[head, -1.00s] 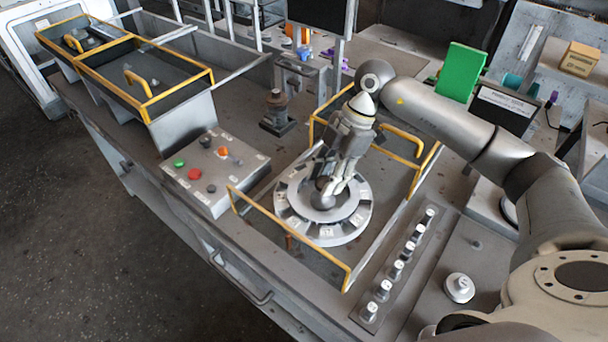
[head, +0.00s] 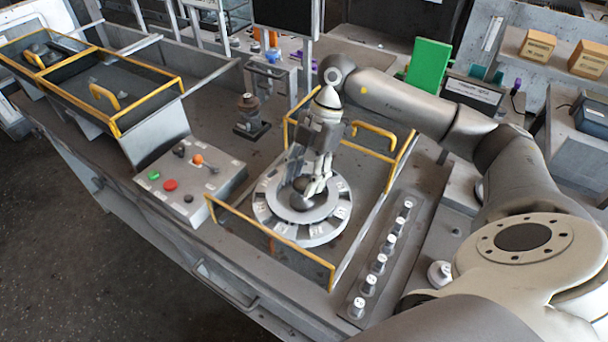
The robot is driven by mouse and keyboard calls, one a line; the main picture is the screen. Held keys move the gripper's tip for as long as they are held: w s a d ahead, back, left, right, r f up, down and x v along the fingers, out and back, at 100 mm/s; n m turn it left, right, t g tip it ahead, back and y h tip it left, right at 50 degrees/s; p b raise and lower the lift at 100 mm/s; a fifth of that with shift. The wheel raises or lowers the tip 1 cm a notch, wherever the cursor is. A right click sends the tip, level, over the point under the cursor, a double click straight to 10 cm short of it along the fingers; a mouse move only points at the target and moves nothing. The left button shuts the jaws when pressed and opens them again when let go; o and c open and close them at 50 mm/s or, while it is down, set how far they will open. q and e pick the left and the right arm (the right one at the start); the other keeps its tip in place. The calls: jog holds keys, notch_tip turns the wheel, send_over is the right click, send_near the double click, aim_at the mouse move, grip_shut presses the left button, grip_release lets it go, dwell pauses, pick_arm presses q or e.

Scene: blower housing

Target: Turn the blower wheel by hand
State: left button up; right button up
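The blower wheel (head: 267,216) is a light grey disc with dark slots around its rim. It lies flat on the bench between yellow rails, with a dark rounded hub (head: 303,201) at its middle. My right gripper (head: 312,185) comes down from above, its fingers at the hub's right and back side. They overlap the hub in the picture, so I cannot tell whether they touch or grip it. The gripper hides part of the wheel's far side. My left gripper is not in view.
Yellow rails (head: 270,238) stand around the wheel. A control box (head: 190,180) with coloured buttons is at left. A strip with a row of white-topped pegs (head: 381,262) lies at right. A dark brown-topped fitting (head: 250,112) stands behind, and a green panel (head: 428,66) at the back.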

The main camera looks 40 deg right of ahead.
jog(key=shift+o, duration=0.5)
jog(key=v, duration=1.2)
jog(key=shift+f, duration=0.1)
